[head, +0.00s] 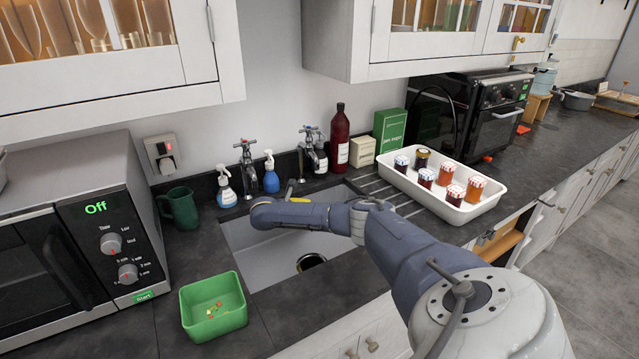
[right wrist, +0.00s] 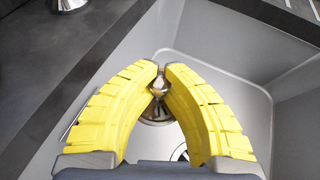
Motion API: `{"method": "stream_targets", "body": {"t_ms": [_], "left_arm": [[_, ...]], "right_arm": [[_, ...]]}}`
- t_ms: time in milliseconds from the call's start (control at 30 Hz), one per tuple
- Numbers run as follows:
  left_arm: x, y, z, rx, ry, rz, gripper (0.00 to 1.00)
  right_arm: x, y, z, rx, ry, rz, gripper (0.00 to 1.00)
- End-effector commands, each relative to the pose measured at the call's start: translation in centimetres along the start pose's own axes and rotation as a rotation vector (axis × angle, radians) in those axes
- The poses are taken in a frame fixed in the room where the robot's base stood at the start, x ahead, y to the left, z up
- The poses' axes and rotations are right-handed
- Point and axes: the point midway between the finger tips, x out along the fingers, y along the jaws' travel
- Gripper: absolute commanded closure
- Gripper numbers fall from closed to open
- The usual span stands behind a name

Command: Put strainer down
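In the right wrist view, the two yellow fingers of my right gripper (right wrist: 160,72) curve together with their tips close to each other. A small shiny metal knob sits between them, with the slotted metal strainer (right wrist: 156,110) below it, over the sink basin. The fingers look closed on the knob; whether the strainer touches the basin is unclear. In the head view, the drain (head: 310,262) shows as a dark round hole in the grey sink (head: 262,270). There my right arm crosses above the sink and hides most of the gripper and the strainer. My left gripper is not in view.
Soap bottles (head: 226,188) and taps (head: 246,160) stand behind the sink. A green tub (head: 213,305) is at its front left, beside the microwave (head: 105,230). A white tray (head: 400,184) of jars stands at the right.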

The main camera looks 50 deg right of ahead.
Motion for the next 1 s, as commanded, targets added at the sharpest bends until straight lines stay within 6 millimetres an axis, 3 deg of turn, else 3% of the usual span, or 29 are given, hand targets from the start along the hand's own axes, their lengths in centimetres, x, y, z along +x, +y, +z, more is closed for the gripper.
{"method": "stream_targets", "body": {"t_ms": [367,700,1000], "left_arm": [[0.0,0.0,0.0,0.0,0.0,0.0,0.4],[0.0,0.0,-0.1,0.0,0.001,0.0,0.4],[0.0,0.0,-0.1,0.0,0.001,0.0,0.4]], "right_arm": [[3.4,-1.9,-0.2,0.06,-0.002,-0.13,1.0],[5.6,-2.0,-4.2,0.064,-0.003,-0.139,1.0],[6.3,-2.0,-5.6,0.063,-0.002,-0.139,1.0]]}}
